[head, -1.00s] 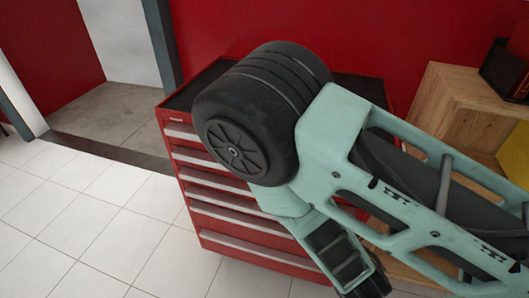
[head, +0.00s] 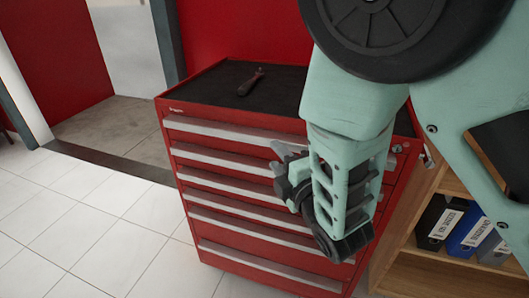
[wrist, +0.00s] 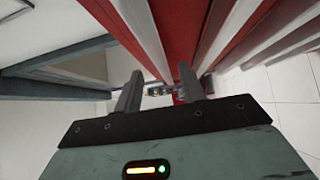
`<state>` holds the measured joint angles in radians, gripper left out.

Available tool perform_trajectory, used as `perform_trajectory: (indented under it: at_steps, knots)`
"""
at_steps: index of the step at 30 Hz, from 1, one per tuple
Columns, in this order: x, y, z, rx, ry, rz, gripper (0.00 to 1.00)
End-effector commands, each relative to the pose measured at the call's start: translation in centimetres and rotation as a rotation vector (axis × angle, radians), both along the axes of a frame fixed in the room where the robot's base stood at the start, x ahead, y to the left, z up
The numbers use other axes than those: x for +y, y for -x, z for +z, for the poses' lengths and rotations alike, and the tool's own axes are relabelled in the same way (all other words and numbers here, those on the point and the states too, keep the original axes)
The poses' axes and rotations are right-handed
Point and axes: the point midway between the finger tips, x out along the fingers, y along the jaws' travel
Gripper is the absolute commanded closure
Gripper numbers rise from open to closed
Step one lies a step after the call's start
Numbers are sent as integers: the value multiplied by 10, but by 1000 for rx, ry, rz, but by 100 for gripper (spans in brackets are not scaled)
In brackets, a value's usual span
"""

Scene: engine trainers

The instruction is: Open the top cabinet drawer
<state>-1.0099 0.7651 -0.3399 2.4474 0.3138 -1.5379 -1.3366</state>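The red tool cabinet (head: 180,190) stands in the middle of the head view, with several drawers under a black top. The top drawer (head: 210,140) looks shut, and its long pale handle (head: 215,128) runs along its upper edge. My gripper (head: 277,160) is in front of the upper drawers, right of the cabinet's middle. My arm hides part of the cabinet's right side. In the wrist view my gripper (wrist: 160,75) has its two fingers apart with nothing held between them. The cabinet's red front and pale handles (wrist: 215,35) run past beyond the fingers there.
A dark tool (head: 250,82) lies on the cabinet top. A wooden shelf (head: 425,270) with several binders (head: 440,222) stands close on the right. The white tiled floor (head: 90,230) at left is clear. A doorway (head: 125,80) is behind at left.

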Motion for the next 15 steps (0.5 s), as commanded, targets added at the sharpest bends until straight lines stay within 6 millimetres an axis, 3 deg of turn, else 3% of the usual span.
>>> perform_trajectory:
  at_steps: [6, 15]
  knots:
    - [18, -39, 4, -2, -1, 0, 60]
    - [30, -64, 2, 0, 0, 0, 60]
